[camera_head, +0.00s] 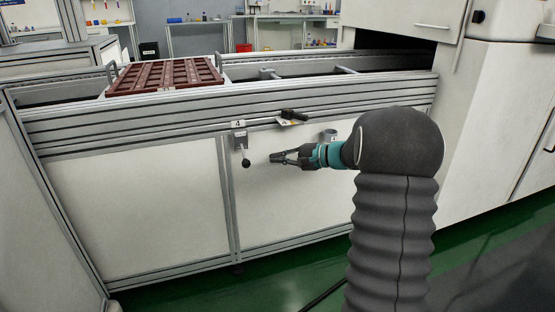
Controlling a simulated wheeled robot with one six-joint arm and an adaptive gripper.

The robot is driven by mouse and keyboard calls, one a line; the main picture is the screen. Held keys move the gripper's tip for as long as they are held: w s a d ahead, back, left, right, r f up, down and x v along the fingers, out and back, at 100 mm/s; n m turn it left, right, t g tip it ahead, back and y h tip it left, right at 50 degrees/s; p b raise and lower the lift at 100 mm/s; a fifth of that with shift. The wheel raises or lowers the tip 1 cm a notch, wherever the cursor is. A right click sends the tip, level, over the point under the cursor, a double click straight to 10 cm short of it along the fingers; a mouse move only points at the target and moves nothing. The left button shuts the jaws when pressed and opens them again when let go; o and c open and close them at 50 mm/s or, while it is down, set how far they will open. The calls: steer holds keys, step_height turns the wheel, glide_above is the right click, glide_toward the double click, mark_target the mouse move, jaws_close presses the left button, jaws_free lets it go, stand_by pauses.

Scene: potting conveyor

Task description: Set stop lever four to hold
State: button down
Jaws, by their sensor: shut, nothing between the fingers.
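Stop lever four (246,160) hangs from a small grey bracket on the front of the conveyor. It ends in a black ball knob that points down. A plate marked 4 (238,124) sits just above it. My gripper (273,158) is shut and empty, just to the right of the knob. Its fingers point left toward the lever, with a small gap in the picture; I cannot tell the depth between them. No hold or release marking is readable at this size.
A black handle (291,115) with a yellowish tag sits on the conveyor rail (130,122) above my gripper. A brown-red tray (112,93) rests on the conveyor at the left. A grey round fitting (328,135) is behind my wrist. White panels (137,215) close the front below.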

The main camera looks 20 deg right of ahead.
mark_target(244, 155)
steer(key=x, duration=0.7)
steer(key=shift+a, duration=0.3)
steer(key=shift+s+a+r+b, duration=0.1)
steer(key=shift+s+a+r, duration=0.1)
steer(key=shift+s, duration=0.35)
steer(key=shift+s+a+r+b, duration=0.15)
steer(key=shift+s+a+r, duration=0.05)
steer(key=shift+s, duration=0.3)
steer(key=shift+s+a+r+b, duration=0.1)
steer(key=shift+s+a+r, duration=0.1)
steer(key=shift+s, duration=0.35)
steer(key=shift+r, duration=0.1)
